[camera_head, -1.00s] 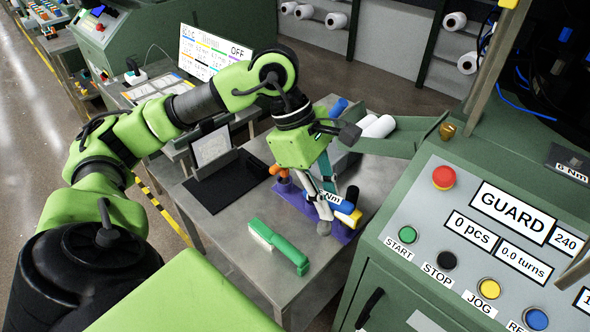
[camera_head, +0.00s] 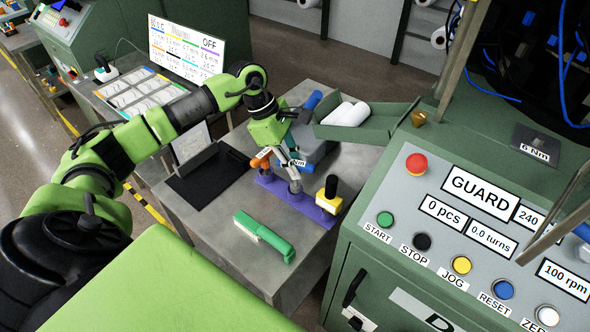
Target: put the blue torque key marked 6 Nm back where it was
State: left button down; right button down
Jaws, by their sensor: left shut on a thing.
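The blue torque key (camera_head: 303,162), its label partly hidden with only "Nm" readable, is in my left gripper (camera_head: 291,172). The gripper is shut on it, over the middle of the purple rack (camera_head: 312,210) on the grey table. I cannot tell whether the key touches the rack. A yellow key with a black top (camera_head: 328,198) stands at the rack's right end. An orange key (camera_head: 262,158) stands at its left end. My right gripper is not in view.
A green-handled brush (camera_head: 265,238) lies in front of the rack. A dark plate marked 6 Nm (camera_head: 537,143) is on the green machine at right. A dark stand (camera_head: 210,172) is to the left.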

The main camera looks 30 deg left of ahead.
aim_at(295, 186)
pick_arm(q)
jog(key=shift+w+a+f, duration=0.15)
jog(key=shift+f, duration=0.05)
jog(key=shift+f+p, duration=0.4)
jog(key=shift+p, duration=0.05)
notch_tip(295, 186, down, 2)
jog(key=shift+f+p, duration=0.15)
jog(key=shift+p, duration=0.45)
jog(key=shift+f+b, duration=0.3)
jog(key=c, duration=1.9)
grip_release()
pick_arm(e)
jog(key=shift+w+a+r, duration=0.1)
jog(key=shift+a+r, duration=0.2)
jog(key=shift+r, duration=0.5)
pick_arm(q)
jog(key=shift+r, duration=0.1)
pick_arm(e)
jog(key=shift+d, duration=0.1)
